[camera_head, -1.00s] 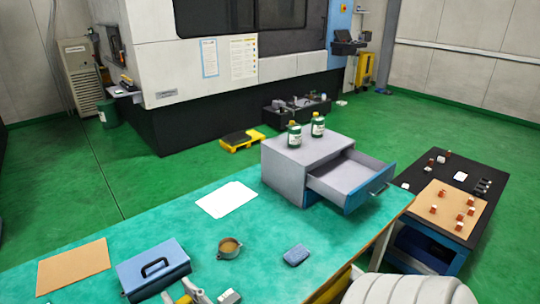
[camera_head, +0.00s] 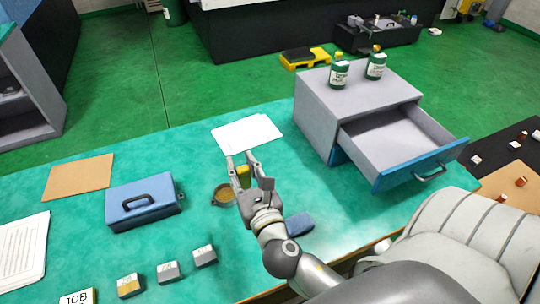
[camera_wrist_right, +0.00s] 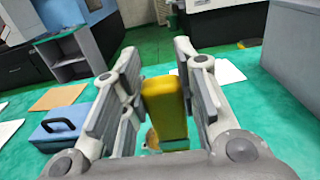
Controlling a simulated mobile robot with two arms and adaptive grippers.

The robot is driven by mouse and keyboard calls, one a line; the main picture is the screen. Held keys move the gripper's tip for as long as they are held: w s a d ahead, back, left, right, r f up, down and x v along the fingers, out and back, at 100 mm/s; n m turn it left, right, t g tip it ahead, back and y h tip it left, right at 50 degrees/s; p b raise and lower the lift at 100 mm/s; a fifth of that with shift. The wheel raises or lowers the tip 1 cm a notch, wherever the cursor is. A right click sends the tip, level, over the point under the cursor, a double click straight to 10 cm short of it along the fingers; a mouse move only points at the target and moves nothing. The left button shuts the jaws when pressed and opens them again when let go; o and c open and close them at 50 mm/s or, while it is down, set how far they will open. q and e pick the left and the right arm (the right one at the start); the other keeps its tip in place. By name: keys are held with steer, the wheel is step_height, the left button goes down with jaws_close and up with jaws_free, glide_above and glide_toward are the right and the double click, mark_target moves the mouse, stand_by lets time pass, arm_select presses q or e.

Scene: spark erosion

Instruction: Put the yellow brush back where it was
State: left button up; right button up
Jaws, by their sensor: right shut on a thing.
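The yellow brush (camera_head: 243,176) is between the fingers of my right gripper (camera_head: 241,163), which is shut on it. In the right wrist view the brush (camera_wrist_right: 165,106) stands between the two fingers as a yellow block; its lower end is hidden by the gripper. In the head view the gripper is over the teal table, beside the small round cup (camera_head: 222,193) with brownish contents. The gripper partly covers the cup's right side. I cannot tell the exact height of the brush above the table. My left gripper is not in view.
A grey cabinet (camera_head: 316,117) with its drawer (camera_head: 425,166) open carries two green bottles (camera_head: 339,75). White paper (camera_head: 246,133), a blue box (camera_head: 143,201), a brown board (camera_head: 78,185), a blue sponge-like block (camera_head: 299,223) and several small labelled blocks (camera_head: 168,271) lie on the table.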

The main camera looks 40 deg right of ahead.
arm_select(q)
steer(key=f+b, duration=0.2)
steer(key=b, duration=0.1)
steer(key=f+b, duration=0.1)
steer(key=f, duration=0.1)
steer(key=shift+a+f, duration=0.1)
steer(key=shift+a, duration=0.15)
arm_select(e)
steer(key=w+d+f, duration=0.7)
steer(key=d+f, duration=0.3)
steer(key=f, duration=0.2)
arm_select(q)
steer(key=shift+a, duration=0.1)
arm_select(e)
steer(key=shift+f, duration=0.1)
steer(key=shift+f+b, duration=0.2)
steer(key=shift+b, duration=0.15)
steer(key=o, duration=1)
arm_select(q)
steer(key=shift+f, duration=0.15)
